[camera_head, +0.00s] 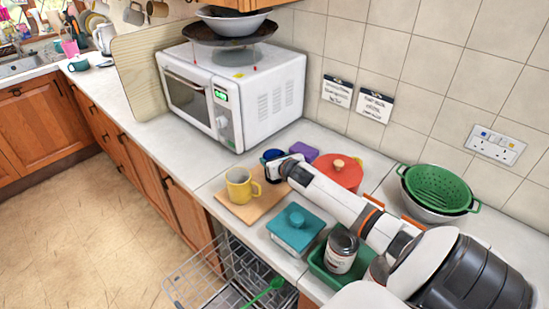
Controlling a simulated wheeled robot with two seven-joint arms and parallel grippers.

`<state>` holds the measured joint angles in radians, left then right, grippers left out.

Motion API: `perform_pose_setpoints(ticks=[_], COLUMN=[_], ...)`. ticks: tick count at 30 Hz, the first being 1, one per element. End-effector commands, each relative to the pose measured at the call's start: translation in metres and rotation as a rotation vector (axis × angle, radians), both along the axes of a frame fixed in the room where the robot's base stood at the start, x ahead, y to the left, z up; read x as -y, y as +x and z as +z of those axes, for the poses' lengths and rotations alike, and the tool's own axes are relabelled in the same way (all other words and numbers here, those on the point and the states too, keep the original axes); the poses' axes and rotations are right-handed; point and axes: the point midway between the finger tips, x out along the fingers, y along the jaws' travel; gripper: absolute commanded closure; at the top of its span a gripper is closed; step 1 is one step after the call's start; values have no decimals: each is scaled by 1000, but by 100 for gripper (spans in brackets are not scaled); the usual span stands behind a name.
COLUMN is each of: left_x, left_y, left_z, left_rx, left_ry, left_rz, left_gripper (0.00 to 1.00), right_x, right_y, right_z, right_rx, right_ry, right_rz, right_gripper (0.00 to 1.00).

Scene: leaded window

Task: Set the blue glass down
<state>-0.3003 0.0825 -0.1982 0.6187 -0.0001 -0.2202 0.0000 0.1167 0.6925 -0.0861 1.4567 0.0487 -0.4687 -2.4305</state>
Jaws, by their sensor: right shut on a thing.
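The blue glass (271,155) shows only in part, as a dark blue rim just behind my right gripper's tip. My right gripper (274,170) is at the end of my arm that reaches in from the lower right. It is shut on the blue glass, over the back edge of a wooden board (241,211) on the counter. The glass's lower part is hidden by the gripper, so I cannot tell whether it touches the surface. My left gripper is not in view.
A yellow mug (239,186) stands on the board, close to the gripper. A teal lidded box (295,231), a red lidded pot (339,173), a purple sponge (303,151) and a green tray (320,270) with a can crowd the arm. The microwave (262,97) stands behind left. An open dishwasher rack (215,278) lies below.

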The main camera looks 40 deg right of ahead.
Motion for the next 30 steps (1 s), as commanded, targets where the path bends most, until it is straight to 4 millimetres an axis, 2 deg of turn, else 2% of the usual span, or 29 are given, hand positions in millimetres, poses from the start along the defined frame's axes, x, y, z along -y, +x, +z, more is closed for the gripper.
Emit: perform_pose_setpoints(ticks=[8, 9, 12, 22, 26, 30], left_x=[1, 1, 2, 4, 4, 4], left_y=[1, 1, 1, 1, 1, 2], left_z=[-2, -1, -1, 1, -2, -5], left_rx=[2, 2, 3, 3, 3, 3], left_ry=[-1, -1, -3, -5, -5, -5], left_rz=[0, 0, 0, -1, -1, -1], left_gripper=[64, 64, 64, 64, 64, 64], right_x=[0, 0, 0, 0, -3, -10], right_y=[1, 0, 0, 0, -11, -32], right_z=[-2, -2, -2, 2, 4, 12], right_rx=[3, 1, 1, 1, -1, -2], right_ry=[-1, 1, 1, 1, -2, -3], right_rz=[0, 0, 0, 0, 2, 4], right_gripper=[88, 32, 17, 17, 17, 17])
